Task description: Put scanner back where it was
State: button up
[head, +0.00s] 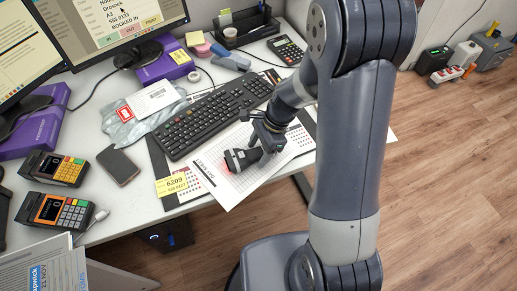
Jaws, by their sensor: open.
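The scanner (238,160), dark with a grey rim at its head, is on or just above a printed sheet (232,189) near the front edge of the desk. A faint reddish glow shows on the paper around it. My gripper (264,146) is open, right at the scanner's right end. From this view I cannot tell whether the fingers touch it or stand around it. The scanner's right part is partly hidden by my gripper.
A black keyboard (215,115) lies just behind the scanner. A phone (119,167), a yellow tag (171,185) and two card terminals (60,209) are to the left. A calculator (287,50), purple boxes (164,65) and monitors (107,25) stand at the back.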

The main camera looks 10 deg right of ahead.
jog(key=p+v, duration=0.1)
jog(key=v, duration=1.1)
jog(key=shift+p, duration=0.35)
